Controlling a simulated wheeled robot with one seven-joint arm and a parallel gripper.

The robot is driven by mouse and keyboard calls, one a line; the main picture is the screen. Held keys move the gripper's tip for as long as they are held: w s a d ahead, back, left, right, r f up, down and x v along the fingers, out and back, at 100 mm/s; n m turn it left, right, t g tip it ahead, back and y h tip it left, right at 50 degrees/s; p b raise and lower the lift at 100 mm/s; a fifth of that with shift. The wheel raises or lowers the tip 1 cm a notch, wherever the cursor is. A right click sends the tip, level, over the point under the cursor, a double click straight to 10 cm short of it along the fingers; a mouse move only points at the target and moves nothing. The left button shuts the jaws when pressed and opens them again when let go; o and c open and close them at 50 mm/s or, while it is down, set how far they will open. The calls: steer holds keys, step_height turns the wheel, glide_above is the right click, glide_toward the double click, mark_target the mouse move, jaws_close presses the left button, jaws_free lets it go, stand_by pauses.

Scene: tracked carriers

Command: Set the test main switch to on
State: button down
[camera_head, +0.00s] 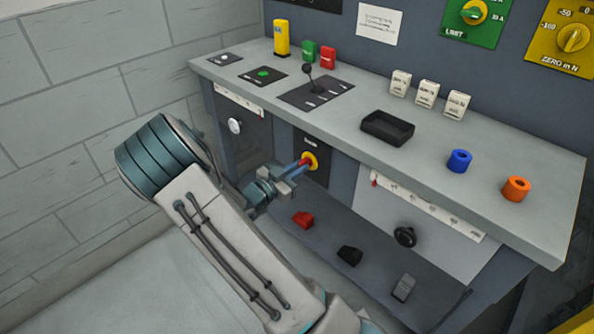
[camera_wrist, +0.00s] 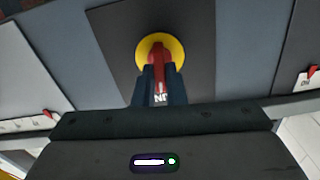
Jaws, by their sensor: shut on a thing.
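The switch (camera_head: 311,160) is a red handle on a yellow round base, set in a dark panel on the bench front below the worktop. In the wrist view the red handle (camera_wrist: 159,62) points down the picture from the yellow disc (camera_wrist: 176,46). My gripper (camera_head: 298,168) reaches it from the front left. In the wrist view its two dark fingers (camera_wrist: 158,85) are shut on the red handle, one on each side. White lettering shows between the fingers, partly hidden. The label above the switch is too small to read.
The worktop (camera_head: 240,92) overhangs the switch. A white knob (camera_head: 235,126) is to the left and a black knob (camera_head: 404,236) to the lower right. Red (camera_head: 302,219), black (camera_head: 349,256) and grey (camera_head: 403,287) pedals sit below. A wall (camera_head: 80,100) stands at the left.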

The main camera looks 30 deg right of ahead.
steer(key=m+b, duration=1)
steer(key=b, duration=0.1)
steer(key=m+b, duration=0.5)
steer(key=m, duration=0.1)
steer(key=shift+s+f+b, duration=0.2)
steer(key=shift+f+b, duration=0.15)
steer(key=shift+m, duration=0.3)
steer(key=c, duration=1.5)
jaws_free()
steer(key=shift+r, duration=0.1)
steer(key=p+v, duration=0.3)
steer(key=v, duration=1)
steer(key=shift+s+a, duration=0.1)
steer(key=shift+a, duration=0.3)
